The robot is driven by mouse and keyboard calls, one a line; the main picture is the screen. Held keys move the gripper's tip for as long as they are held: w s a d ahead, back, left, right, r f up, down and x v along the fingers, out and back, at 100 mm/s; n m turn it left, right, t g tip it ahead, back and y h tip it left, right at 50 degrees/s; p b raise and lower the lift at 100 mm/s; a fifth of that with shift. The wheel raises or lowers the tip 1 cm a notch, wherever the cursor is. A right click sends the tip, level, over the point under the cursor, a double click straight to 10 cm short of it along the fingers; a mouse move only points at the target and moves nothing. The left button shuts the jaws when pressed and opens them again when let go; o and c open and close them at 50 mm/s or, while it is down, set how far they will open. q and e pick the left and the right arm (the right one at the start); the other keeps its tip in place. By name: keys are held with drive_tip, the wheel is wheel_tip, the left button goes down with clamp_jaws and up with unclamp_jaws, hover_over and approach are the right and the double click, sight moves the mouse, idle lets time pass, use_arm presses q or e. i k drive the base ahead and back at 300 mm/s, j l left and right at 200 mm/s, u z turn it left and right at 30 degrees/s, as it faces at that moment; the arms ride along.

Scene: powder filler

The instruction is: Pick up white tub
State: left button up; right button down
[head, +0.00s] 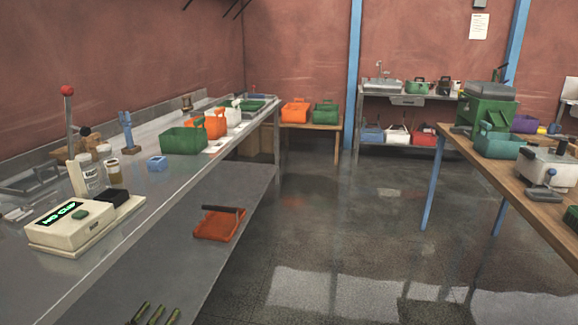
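Several small white-lidded tubs stand close together on the left metal bench, behind the powder filler (72,228). One white tub (88,176) is nearest the filler's post. Another tub (113,172) with a brownish body stands to its right, and a further pale one (104,152) stands behind. I cannot tell which of them is the task's tub. The filler is cream, with a lit green display and a dark block on its right. Neither of my grippers can be made out in the head view.
A blue block (157,163) and a green basket (184,140) stand farther along the bench. An orange tray (219,224) lies on the lower shelf. Dark green prongs (152,314) show at the bottom edge; I cannot tell what they are. The floor between the benches is clear.

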sight(233, 116)
drive_tip(key=i, duration=0.85)
drive_tip(key=i+u, duration=0.1)
drive_tip(key=i, duration=0.75)
drive_tip(key=i+l, duration=0.15)
drive_tip(key=i, duration=0.65)
drive_tip(key=i+l+u, duration=0.1)
drive_tip(key=i, duration=0.75)
drive_tip(key=i+l+u, duration=0.25)
drive_tip(key=i, duration=0.25)
drive_tip(key=i+l+u, duration=0.15)
drive_tip(key=i+u, duration=0.15)
drive_tip(key=i, duration=0.2)
